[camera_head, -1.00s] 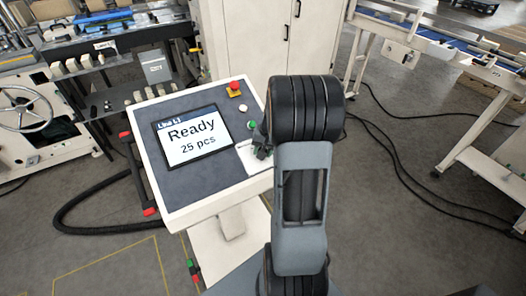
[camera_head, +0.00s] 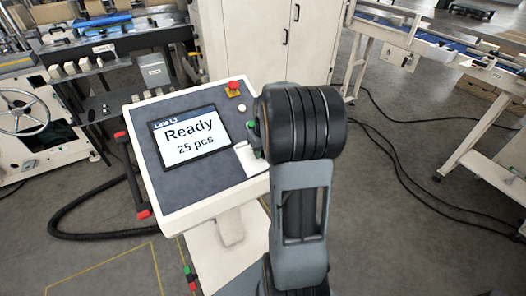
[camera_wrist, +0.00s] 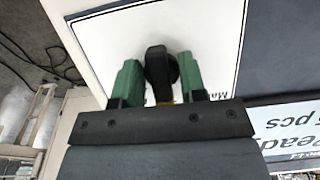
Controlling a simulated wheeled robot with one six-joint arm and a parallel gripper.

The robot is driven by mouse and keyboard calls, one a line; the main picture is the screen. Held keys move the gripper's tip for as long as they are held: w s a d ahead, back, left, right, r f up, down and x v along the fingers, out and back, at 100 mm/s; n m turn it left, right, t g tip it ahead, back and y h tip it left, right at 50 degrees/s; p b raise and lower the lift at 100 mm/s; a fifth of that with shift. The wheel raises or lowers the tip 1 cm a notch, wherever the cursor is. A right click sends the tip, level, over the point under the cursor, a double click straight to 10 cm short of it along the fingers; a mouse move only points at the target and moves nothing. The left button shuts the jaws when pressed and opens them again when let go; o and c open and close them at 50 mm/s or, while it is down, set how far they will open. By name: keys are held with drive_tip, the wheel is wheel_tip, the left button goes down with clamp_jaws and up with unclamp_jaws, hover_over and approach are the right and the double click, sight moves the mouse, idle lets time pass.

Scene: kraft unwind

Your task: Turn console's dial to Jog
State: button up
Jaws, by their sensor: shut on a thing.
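The console (camera_head: 160,190) stands in front of me with a tilted dark face and a screen (camera_head: 190,135) reading "Ready 25 pcs". In the wrist view the black dial (camera_wrist: 158,72) sits on a white label plate (camera_wrist: 205,35). My gripper (camera_wrist: 160,68) has its two green fingers on either side of the dial's knob and is shut on it. Only parts of the label's words show, one starting "Ma", so I cannot read which setting the dial points to. In the head view my arm hides the dial and the gripper.
A white cabinet (camera_head: 265,45) stands behind. Black cables (camera_head: 400,160) lie on the floor at right.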

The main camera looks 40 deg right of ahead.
drive_tip(key=shift+r, duration=0.1)
idle(0.3)
drive_tip(key=o, duration=0.6)
drive_tip(key=shift+c, duration=0.2)
wheel_tip(320, 180, up, 14)
drive_tip(key=s, duration=0.1)
drive_tip(key=shift+s, duration=0.3)
drive_tip(key=shift+f, duration=0.2)
